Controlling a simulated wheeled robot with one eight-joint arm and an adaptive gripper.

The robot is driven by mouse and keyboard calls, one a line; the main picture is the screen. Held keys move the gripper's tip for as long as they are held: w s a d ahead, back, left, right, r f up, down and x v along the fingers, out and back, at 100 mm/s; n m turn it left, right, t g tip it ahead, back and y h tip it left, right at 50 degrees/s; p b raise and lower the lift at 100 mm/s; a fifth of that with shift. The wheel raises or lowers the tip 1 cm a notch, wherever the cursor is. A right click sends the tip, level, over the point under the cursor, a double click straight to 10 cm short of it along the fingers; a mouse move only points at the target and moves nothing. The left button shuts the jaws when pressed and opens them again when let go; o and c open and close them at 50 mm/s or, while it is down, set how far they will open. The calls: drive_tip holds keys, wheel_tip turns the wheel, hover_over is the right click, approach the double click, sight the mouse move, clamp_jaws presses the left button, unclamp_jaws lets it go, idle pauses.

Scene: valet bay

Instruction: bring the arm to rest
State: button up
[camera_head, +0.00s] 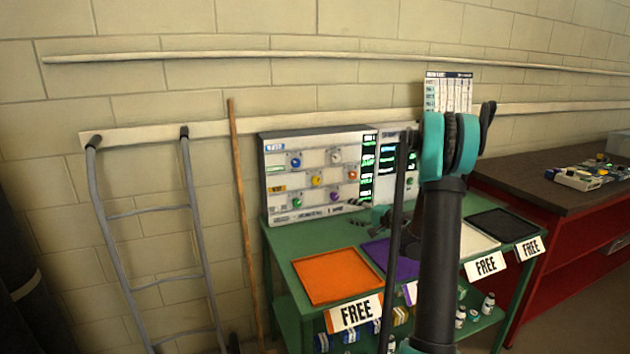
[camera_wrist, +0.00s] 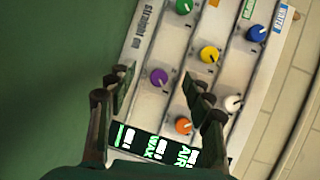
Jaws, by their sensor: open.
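My arm stands up in front of the green bench (camera_head: 285,240) in the head view and hides part of it. My gripper (camera_wrist: 158,82) is open in the wrist view, its two dark fingers apart with nothing held between them. It faces the grey control panel (camera_head: 310,165), which also shows in the wrist view (camera_wrist: 185,55). A purple knob (camera_wrist: 159,76) appears between the fingers, and an orange knob (camera_wrist: 183,125) lies near the right finger. I cannot tell the gap between fingertips and panel. In the head view my gripper is mostly hidden behind the arm.
An orange tray (camera_head: 337,275), a purple tray (camera_head: 385,255) and a black tray (camera_head: 502,225) lie on the bench, with "FREE" signs at its front. A ladder (camera_head: 150,215) and a wooden pole (camera_head: 240,200) lean at the left wall. A red cabinet (camera_head: 575,235) stands right.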

drive_tip(key=s+a+n+g+h, duration=0.1)
drive_tip(key=s+a, duration=0.1)
drive_tip(key=s, duration=0.5)
drive_tip(key=s+a+f+n+g+h, duration=0.1)
drive_tip(key=s+a+n+g+h, duration=0.1)
drive_tip(key=s, duration=0.5)
drive_tip(key=s+a+f+n+g+h, duration=0.1)
drive_tip(key=s+a+g, duration=0.1)
drive_tip(key=s, duration=0.5)
drive_tip(key=shift+s+a+n+h, duration=0.15)
drive_tip(key=shift+a+n+h, duration=0.2)
drive_tip(key=shift+a, duration=0.25)
drive_tip(key=s+f+h, duration=0.1)
drive_tip(key=s, duration=0.3)
drive_tip(key=s+d+f+n+g+h, duration=0.1)
drive_tip(key=s, duration=0.3)
drive_tip(key=s+d+f+n+h, duration=0.1)
drive_tip(key=s, duration=0.3)
drive_tip(key=shift+s+d+f+g, duration=0.1)
drive_tip(key=shift+s+g, duration=0.1)
drive_tip(key=shift+g, duration=0.2)
drive_tip(key=s+d+f+n+h, duration=0.1)
drive_tip(key=s+d+f+h, duration=0.2)
drive_tip(key=s, duration=0.6)
drive_tip(key=shift+d+n+g, duration=0.35)
drive_tip(key=shift+d+g, duration=0.05)
drive_tip(key=shift+d, duration=0.25)
